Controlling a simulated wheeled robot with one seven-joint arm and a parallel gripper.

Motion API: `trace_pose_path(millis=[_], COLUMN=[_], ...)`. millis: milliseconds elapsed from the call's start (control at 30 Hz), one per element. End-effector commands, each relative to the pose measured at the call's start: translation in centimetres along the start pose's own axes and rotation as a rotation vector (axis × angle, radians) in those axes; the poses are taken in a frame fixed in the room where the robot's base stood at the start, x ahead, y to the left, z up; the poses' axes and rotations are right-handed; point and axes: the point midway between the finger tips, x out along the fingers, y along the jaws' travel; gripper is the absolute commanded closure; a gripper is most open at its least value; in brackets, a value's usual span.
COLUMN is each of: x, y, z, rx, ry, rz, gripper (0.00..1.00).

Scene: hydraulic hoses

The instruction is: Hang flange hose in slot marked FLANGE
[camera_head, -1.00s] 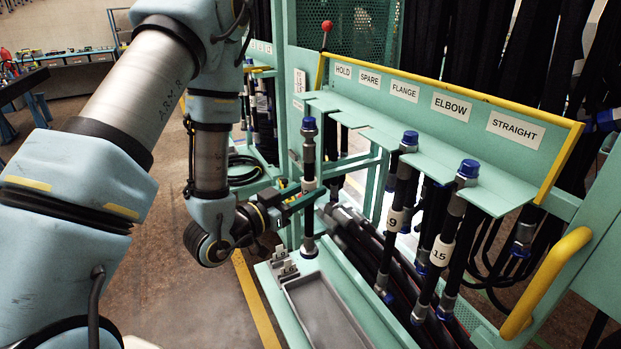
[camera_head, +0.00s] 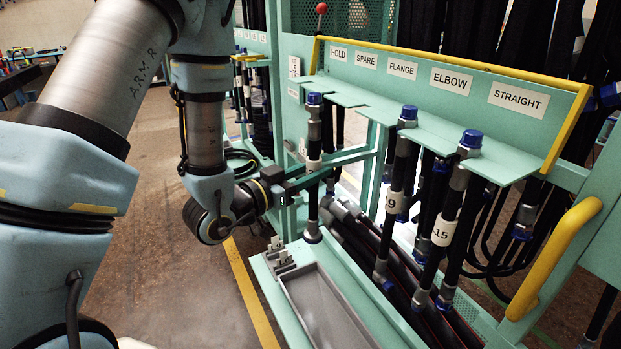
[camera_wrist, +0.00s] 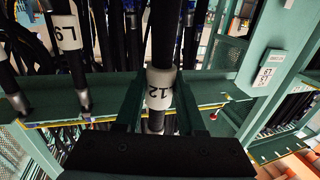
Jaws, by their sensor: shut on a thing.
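My gripper (camera_head: 314,172) is shut on a dark upright hose (camera_head: 314,130) with a blue cap on top. The wrist view shows its white tag (camera_wrist: 160,92), reading 12, between the two fingers. The hose's top is level with the left end of the slotted shelf (camera_head: 345,97), near the HOLD label (camera_head: 338,54). I cannot tell whether it touches the shelf. The FLANGE label (camera_head: 402,69) is on the back panel, third from the left. No capped hose head shows at the shelf between the held hose and the hose tagged 9 (camera_head: 408,118).
A grey tray (camera_head: 325,305) lies below. A yellow handle (camera_head: 550,272) is at right. Loose hoses crowd the space beneath the shelf.

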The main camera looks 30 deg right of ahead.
Motion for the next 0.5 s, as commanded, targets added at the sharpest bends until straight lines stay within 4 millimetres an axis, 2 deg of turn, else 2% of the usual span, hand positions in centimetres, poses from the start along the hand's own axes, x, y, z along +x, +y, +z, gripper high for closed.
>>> trace_pose_path(millis=[500], x=[0.72], y=[0.26], z=[0.13], rx=[0.002], ry=[0.005], rz=[-0.001], gripper=[1.0])
